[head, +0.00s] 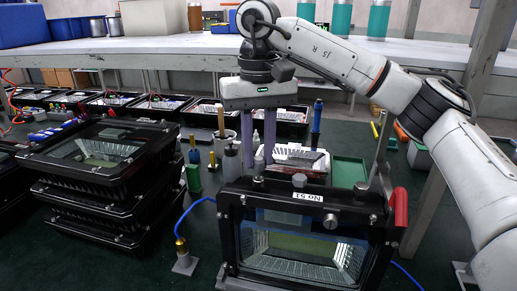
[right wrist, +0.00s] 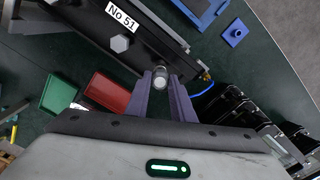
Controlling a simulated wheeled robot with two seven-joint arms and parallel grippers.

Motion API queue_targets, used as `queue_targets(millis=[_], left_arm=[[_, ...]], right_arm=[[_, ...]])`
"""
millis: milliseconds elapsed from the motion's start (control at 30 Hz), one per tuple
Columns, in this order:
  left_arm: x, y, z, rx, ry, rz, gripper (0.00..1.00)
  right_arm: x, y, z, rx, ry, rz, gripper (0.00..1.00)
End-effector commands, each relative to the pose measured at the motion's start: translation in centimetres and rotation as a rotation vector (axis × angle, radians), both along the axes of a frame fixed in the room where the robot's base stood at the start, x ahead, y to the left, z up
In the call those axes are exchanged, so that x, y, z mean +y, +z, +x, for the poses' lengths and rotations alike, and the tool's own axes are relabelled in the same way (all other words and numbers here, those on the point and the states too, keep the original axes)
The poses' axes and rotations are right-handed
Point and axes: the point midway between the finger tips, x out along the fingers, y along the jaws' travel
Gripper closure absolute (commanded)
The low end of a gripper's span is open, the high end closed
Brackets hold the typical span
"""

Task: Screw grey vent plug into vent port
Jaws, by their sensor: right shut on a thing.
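The black floodlight housing (head: 300,195) labelled No 51 stands upright with its glass front facing me. Its upper edge also shows in the right wrist view (right wrist: 150,28), with a hex-headed fitting (right wrist: 119,44) near the label. My right gripper (head: 258,178) points down at the left part of this upper edge. In the right wrist view its purple fingers (right wrist: 161,84) are shut on the grey vent plug (right wrist: 160,77), a small round piece at the fingertips. The plug is over or at the housing edge; whether it touches is unclear. The vent port is hidden. My left gripper is out of view.
Stacked black housings (head: 95,180) stand at the left. A red tray (right wrist: 107,93) and green tray (head: 350,172) lie behind the housing. A red clamp handle (head: 400,207) is at its right. A blue cable (head: 195,210) runs at its left. Upright tools stand near the gripper.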

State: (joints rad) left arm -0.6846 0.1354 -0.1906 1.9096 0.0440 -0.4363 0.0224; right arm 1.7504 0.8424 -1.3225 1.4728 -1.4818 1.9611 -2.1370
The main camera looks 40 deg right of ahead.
Motion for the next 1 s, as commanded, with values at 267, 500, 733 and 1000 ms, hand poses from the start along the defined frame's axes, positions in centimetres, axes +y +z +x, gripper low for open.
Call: queue_targets(millis=[267,500,733,1000], left_arm=[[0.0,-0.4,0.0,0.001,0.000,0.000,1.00],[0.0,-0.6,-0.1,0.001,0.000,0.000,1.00],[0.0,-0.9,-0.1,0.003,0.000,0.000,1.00],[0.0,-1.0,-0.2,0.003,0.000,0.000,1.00]], right_arm=[[0.0,-0.8,0.0,0.000,0.000,0.001,1.00],[0.0,-1.4,0.0,0.000,0.000,0.001,1.00],[0.0,-1.9,0.0,-0.001,0.000,0.000,1.00],[0.0,-2.1,0.0,-0.001,0.000,0.001,0.56]])
